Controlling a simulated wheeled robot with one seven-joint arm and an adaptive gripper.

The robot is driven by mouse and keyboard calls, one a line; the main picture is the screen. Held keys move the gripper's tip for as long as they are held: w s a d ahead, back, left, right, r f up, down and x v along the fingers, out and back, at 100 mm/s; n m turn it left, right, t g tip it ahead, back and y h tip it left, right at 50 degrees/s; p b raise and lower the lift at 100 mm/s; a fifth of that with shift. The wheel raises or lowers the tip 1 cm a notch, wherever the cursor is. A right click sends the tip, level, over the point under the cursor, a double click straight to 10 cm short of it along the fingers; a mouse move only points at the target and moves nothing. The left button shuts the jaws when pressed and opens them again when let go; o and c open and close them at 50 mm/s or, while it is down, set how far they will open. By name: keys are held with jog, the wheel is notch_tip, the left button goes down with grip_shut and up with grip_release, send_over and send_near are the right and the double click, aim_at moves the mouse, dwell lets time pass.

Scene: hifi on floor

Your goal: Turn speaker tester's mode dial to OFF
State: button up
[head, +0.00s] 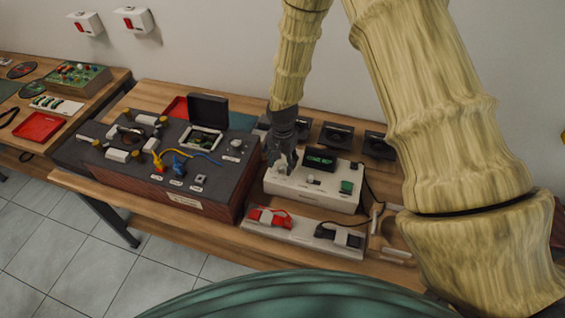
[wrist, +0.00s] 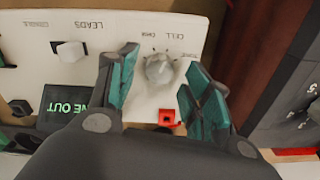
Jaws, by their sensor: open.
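The speaker tester (head: 310,192) is a white box on the wooden bench, with a dark display (head: 320,159) showing green text. Its pale round mode dial (wrist: 159,69) is in the wrist view, near the upper middle, with small labels around it. I cannot clearly tell which label it points at. My gripper (head: 279,163) is over the left end of the tester and points down. In the wrist view my gripper (wrist: 163,72) is open, one teal-padded finger on each side of the dial. Gaps show between fingers and dial, and contact is not visible.
A green button (head: 346,187) is at the tester's right end; a red socket (wrist: 167,117) lies near the dial. A dark console (head: 170,160) with cables stands close on the left. A white tray (head: 297,232) with red and black leads lies in front.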

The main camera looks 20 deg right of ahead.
jog(key=shift+f, duration=0.75)
jog(key=shift+c, duration=0.2)
jog(key=c, duration=1)
